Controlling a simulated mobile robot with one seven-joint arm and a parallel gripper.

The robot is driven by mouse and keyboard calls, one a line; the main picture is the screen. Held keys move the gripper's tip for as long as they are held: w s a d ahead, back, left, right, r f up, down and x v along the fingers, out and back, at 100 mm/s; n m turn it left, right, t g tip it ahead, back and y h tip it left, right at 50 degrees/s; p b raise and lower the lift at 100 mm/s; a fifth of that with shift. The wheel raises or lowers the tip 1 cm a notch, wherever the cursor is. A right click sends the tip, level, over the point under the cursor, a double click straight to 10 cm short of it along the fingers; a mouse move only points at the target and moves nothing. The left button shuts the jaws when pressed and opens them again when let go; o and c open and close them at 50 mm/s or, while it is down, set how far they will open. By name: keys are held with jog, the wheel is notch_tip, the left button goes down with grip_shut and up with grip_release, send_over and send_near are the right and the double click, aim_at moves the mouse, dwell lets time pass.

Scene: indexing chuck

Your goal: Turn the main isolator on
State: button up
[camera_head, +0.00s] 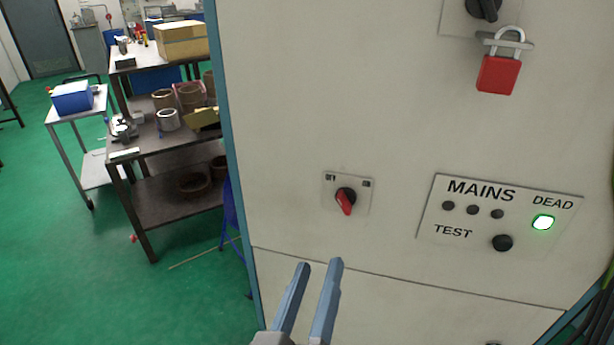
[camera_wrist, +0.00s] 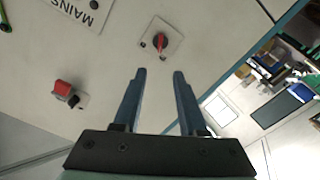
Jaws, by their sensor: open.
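A small rotary switch with a red handle (camera_head: 345,200) sits on a square plate on the pale cabinet front. The switch also shows in the wrist view (camera_wrist: 160,42), ahead of the fingertips. A black rotary knob (camera_head: 485,8) is cut off at the top edge, with a red padlock (camera_head: 497,74) hanging by its shackle below it. I cannot tell from labels which is the main isolator. My gripper (camera_head: 320,263) is open and empty, below the red-handled switch and apart from it.
A MAINS panel (camera_head: 500,217) with dark lamps, a TEST button (camera_head: 502,242) and a green lit DEAD lamp (camera_head: 543,222) is right of the switch. A laden dark shelf rack (camera_head: 165,205) and a trolley (camera_head: 80,115) stand left of the cabinet.

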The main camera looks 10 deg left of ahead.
aim_at(341, 205)
jog(key=w, duration=0.3)
jog(key=w+d+p, duration=0.1)
jog(key=w, duration=0.3)
jog(key=w+d+p, duration=0.1)
jog(key=w, duration=0.3)
jog(key=shift+w+d+f, duration=0.15)
jog(key=shift+w, duration=0.55)
grip_shut()
